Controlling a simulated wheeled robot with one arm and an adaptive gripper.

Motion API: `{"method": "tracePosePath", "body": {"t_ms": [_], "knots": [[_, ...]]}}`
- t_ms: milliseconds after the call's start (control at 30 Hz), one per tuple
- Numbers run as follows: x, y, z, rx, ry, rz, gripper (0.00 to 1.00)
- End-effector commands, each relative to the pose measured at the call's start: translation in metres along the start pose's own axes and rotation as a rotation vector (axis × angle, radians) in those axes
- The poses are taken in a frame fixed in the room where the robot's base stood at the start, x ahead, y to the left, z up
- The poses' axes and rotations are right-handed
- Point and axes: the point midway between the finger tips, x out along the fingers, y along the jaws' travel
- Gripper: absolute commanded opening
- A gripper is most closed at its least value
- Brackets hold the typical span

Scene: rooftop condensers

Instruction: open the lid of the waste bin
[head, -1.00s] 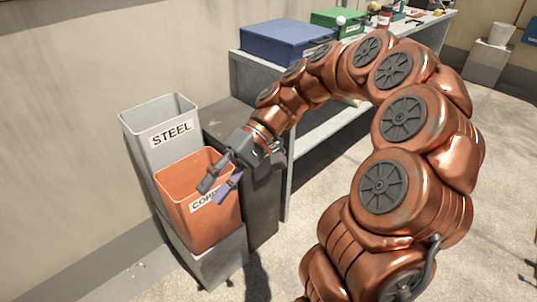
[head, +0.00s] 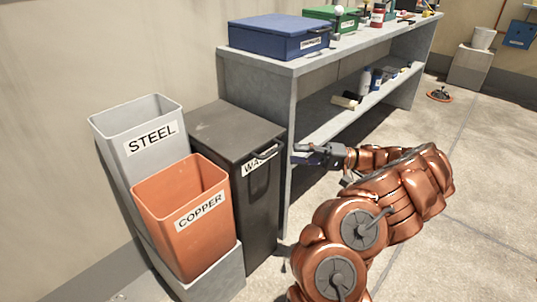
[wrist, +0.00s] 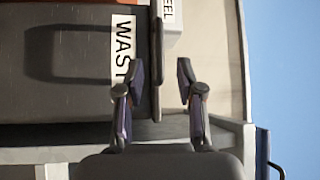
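The dark grey waste bin (head: 258,205) stands beside the shelf unit, its lid (head: 225,130) closed. I see no clear contact; the exact depth is hard to tell. The label (wrist: 123,50) shows sideways there.
The orange copper bin (head: 185,235) and grey steel bin (head: 115,125) stand left of the waste bin. The shelf unit (head: 290,75) is close behind my gripper, with a blue box (head: 275,40) on top.

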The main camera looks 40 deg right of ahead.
Motion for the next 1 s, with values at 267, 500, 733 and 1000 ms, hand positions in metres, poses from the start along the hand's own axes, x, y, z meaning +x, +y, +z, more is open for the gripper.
{"method": "tracePosePath", "body": {"t_ms": [267,500,733,1000], "knots": [[0.015,0.001,0.000,-0.004,-0.007,-0.006,0.37],[0.042,0.002,0.001,-0.002,-0.010,-0.006,0.37],[0.069,0.001,0.001,-0.003,-0.009,-0.006,0.37],[0.080,0.001,0.000,-0.002,-0.003,-0.002,0.37]]}}
